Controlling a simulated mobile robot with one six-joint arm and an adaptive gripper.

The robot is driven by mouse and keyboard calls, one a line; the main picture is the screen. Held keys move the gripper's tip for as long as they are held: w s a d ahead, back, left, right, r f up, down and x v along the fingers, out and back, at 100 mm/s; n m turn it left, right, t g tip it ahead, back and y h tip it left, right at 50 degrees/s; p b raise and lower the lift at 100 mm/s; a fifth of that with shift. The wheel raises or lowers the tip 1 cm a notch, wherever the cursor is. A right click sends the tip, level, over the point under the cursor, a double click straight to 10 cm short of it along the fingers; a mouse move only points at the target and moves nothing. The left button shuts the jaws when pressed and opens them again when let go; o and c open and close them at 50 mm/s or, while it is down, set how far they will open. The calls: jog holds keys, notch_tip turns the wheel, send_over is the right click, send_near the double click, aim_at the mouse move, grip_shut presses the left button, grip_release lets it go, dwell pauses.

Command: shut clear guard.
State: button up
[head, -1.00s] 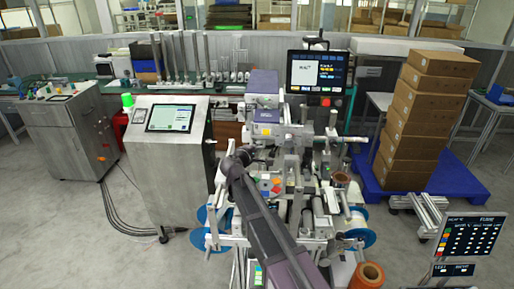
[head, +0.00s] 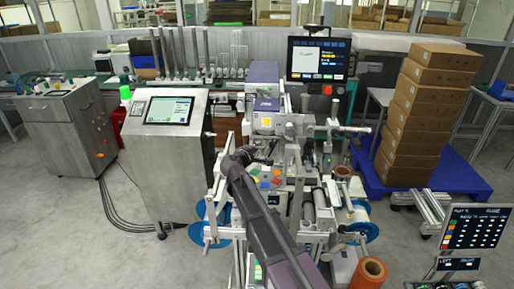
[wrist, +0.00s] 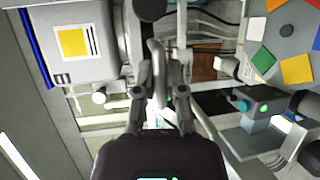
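My gripper (wrist: 160,78) shows in the wrist view with its finger linkages on both sides of a curved light-grey bar (wrist: 157,52). I cannot tell whether the fingers touch this bar or how far they are closed. In the head view my gripper (head: 264,154) is small and dark, at the front of the labelling machine (head: 266,119), left of its middle column. The clear guard cannot be made out with certainty in either view; its see-through panel does not stand out from the machine parts.
A panel with a yellow square (wrist: 73,43) is at left. In the head view, a steel cabinet (head: 168,165) stands left of the machine and stacked cartons (head: 418,115) stand right.

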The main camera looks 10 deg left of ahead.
jog(key=o, duration=0.5)
jog(key=shift+f, duration=0.2)
jog(key=shift+c, duration=0.2)
jog(key=shift+r, duration=0.25)
notch_tip(320, 180, up, 13)
jog(key=p, duration=1.3)
jog(key=p+v, duration=0.3)
jog(key=v, duration=1.1)
jog(key=s+d+f+m+g+b, duration=0.1)
jog(key=s+d+f+m+g, duration=0.1)
jog(key=d+f, duration=0.3)
jog(key=s+d+f+m+g+b, duration=0.2)
jog(key=d+f+m+g, duration=0.3)
jog(key=d, duration=0.7)
jog(key=s+d+f+m+g+b, duration=0.2)
jog(key=s+d+f+m+g, duration=0.1)
jog(key=d+f, duration=0.4)
jog(key=shift+s+d+m+g, duration=0.35)
jog(key=shift+d+g, duration=0.15)
jog(key=shift+d, duration=0.9)
